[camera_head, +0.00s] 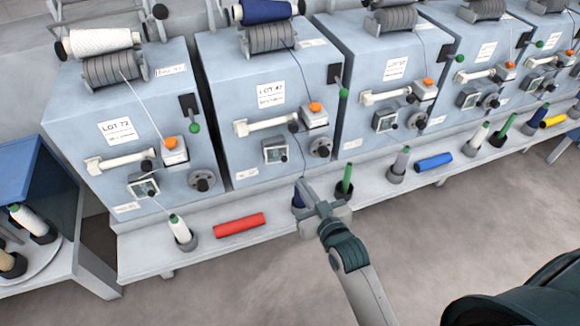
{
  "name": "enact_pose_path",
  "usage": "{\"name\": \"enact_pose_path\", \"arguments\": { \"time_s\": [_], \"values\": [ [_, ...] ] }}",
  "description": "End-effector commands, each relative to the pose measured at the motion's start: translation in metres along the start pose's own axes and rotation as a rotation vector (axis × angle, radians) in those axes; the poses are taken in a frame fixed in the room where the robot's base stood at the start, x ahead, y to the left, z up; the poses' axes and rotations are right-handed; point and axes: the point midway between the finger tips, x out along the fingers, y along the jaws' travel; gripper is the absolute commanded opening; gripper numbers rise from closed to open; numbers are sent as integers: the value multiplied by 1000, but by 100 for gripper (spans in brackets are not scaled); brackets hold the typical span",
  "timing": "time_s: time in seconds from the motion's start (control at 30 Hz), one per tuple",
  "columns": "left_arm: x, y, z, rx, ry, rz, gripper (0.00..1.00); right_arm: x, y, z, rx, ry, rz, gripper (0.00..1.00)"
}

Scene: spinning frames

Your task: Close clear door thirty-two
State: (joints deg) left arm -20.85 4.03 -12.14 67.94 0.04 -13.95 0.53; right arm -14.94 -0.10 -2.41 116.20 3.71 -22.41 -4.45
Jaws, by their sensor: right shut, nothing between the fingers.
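A row of light blue spinning units runs across the view. The nearest carry paper labels, LOT 72 (120,132) on the left one and what looks like LOT 47 (271,92) on the second. I cannot make out a clear door or a number thirty-two on any unit. My right gripper (304,187) is shut and empty. It is in front of the second and third units, over the grey ledge (150,262), and partly hides a dark blue bobbin there. I cannot tell whether it touches anything. My left gripper is not in view.
On the ledge are a red tube (239,224), a white bobbin (180,230), a green spindle (346,180) and a blue tube (433,162). A blue cabinet (35,165) and a low table with bobbins stand at the left. The floor (480,225) in front is clear.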

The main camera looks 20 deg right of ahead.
Motion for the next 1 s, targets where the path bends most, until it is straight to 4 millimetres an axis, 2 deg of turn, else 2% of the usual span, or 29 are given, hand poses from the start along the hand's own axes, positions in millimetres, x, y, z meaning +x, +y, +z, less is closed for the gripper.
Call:
{"name": "enact_pose_path", "arguments": {
  "time_s": [0.3, 0.5, 0.7, 1.0],
  "values": [
    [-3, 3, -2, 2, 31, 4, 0, 58, 0, -2, 2, 1, 0, 0],
    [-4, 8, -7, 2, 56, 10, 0, 84, 0, -1, 1, 0, 0, 0],
    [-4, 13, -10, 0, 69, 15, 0, 96, 0, 0, 0, 0, 0, 0],
    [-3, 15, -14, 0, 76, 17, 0, 97, 0, 0, 0, 0, 0, 0]
  ]
}}
